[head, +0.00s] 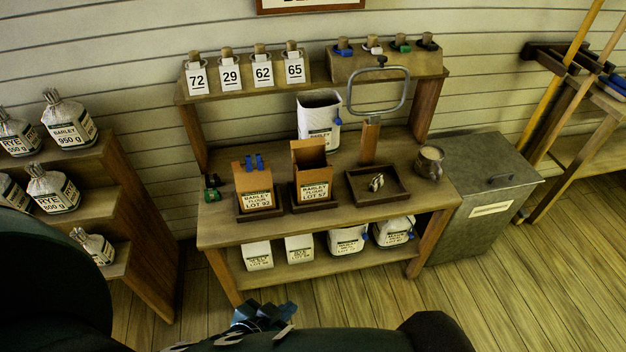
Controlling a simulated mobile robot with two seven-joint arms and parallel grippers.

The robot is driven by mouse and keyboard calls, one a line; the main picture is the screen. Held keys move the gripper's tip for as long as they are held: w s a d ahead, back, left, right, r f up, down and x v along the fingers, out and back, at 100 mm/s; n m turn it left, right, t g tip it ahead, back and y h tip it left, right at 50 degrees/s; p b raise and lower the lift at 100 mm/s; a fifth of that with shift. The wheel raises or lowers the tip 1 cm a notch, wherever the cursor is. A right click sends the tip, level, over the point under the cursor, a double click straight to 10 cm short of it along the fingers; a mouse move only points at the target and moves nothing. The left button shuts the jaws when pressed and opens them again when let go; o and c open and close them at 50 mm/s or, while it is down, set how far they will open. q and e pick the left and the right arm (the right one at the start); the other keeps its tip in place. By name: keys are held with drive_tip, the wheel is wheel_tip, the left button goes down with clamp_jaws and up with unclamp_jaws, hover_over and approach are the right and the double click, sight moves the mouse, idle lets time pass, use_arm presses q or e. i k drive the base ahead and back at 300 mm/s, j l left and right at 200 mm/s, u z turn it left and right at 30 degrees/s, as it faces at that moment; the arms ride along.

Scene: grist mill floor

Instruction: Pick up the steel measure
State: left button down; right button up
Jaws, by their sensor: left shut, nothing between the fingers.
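The steel measure appears to be the small round metal cup (430,163) with a pale content or inside at its top. It stands upright at the right end of the wooden workbench (230,222), beside a dark square tray (401,197). My left gripper (268,315) is low in front of the bench, near the bottom edge of the picture. It is shut and empty, well apart from the cup. My right gripper is not in view.
Two labelled barley flour boxes (255,188) (312,172), a white bag (319,118) and a metal hoop on a post (379,70) stand on the bench. Several bags fill the lower shelf. A grey lidded bin (483,205) stands right; stepped shelves (140,215) stand left.

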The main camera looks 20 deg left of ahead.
sight(430, 156)
drive_tip(key=i+l+u, duration=0.15)
drive_tip(key=i, duration=0.3)
drive_tip(key=i+l+u, duration=0.2)
drive_tip(key=i, duration=0.2)
drive_tip(key=i+l+u, duration=0.15)
drive_tip(key=i, duration=0.25)
drive_tip(key=i+l+z, duration=0.1)
drive_tip(key=i+l, duration=0.1)
drive_tip(key=l, duration=0.1)
